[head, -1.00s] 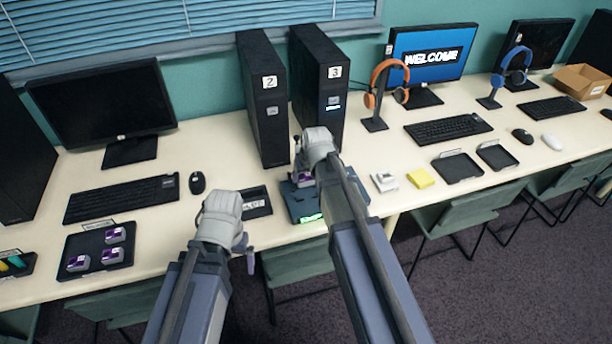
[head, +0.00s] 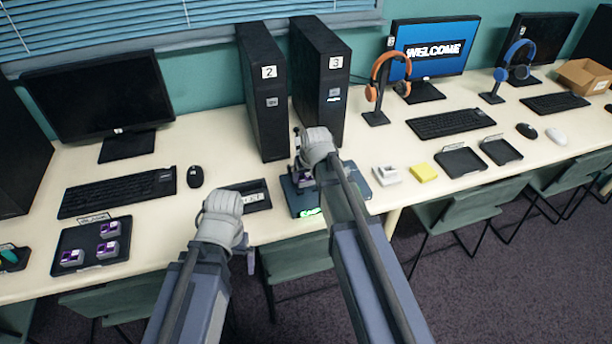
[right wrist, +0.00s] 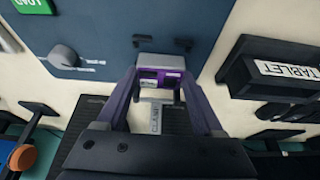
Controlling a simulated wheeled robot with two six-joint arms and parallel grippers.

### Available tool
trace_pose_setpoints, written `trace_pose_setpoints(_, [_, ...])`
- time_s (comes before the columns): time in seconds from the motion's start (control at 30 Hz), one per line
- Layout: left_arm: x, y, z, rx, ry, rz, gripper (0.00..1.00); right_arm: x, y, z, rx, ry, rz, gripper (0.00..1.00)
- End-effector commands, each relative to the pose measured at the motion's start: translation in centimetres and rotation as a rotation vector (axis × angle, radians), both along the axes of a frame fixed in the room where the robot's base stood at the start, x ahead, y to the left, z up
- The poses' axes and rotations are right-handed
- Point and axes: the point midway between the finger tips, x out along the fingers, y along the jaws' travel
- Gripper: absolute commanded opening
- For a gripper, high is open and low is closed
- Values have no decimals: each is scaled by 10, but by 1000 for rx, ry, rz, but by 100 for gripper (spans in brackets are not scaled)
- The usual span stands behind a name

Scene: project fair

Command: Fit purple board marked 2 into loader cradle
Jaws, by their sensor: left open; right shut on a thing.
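My right gripper (right wrist: 160,92) is shut on a purple and grey board (right wrist: 160,76); no number on it is readable. In the head view this gripper is over the dark blue loader (head: 302,207), which has a lit green display. In the right wrist view the board is close to the loader's blue panel (right wrist: 100,30), near a plate lettered CLAMP. I cannot tell whether it is seated in the cradle, which the gripper partly hides. My left gripper (head: 250,262) is open and empty, in front of the table edge.
A black tray (head: 62,262) with several purple-topped pieces lies at the left. A black labelled holder (head: 258,203) is just left of the loader. Two computer towers (head: 262,95) stand behind it. A white device (head: 386,175) and yellow pad (head: 423,172) lie to its right.

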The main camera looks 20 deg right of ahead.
Motion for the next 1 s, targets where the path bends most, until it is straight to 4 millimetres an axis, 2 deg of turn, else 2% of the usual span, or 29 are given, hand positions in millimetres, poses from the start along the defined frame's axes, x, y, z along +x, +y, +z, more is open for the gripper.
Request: trace_pose_setpoints(1.0, [0,0,-8,0,0,0,100,0,0,-8,0,0,0,15])
